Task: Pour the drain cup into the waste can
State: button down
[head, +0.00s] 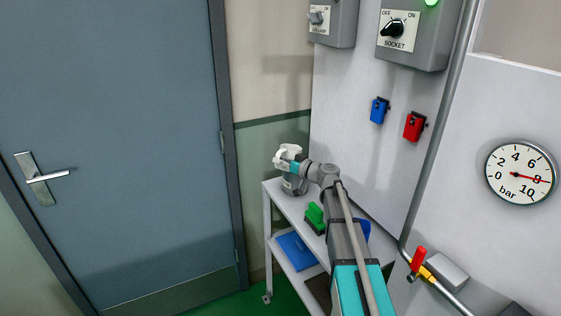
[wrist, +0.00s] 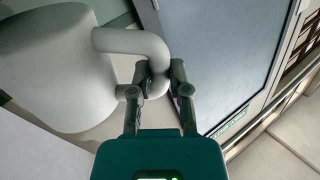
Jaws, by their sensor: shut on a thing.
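The white drain cup (head: 286,153) is held over the far end of the cart in the head view and looks tilted. In the wrist view the cup body (wrist: 55,75) fills the left side. Its curved handle (wrist: 135,42) sits between the fingers of my gripper (wrist: 158,82), which is shut on it. A grey can (head: 294,186), likely the waste can, stands on the cart's top shelf below the cup and is partly hidden by it and my arm. The cup's opening and contents cannot be made out.
The cart (head: 268,215) also holds a green brush-like item (head: 315,217) and a blue item (head: 363,229). A blue flat item (head: 297,251) lies on its lower shelf. A closed door (head: 120,140) stands left. The wall panel carries blue (head: 379,110) and red (head: 414,126) clips and a gauge (head: 520,172).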

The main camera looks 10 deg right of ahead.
jog(key=shift+r, duration=0.1)
jog(key=shift+w+d+r+m+p, duration=0.1)
jog(key=shift+r+m+p, duration=0.5)
jog(key=shift+m, duration=0.1)
jog(key=shift+w+r+m+p, duration=0.1)
jog(key=shift+r+m+p, duration=0.4)
jog(key=shift+m, duration=0.1)
dwell(0.5)
jog(key=shift+w+d+r+m+p, duration=0.25)
jog(key=shift+r+m+p, duration=0.2)
jog(key=shift+m, duration=0.35)
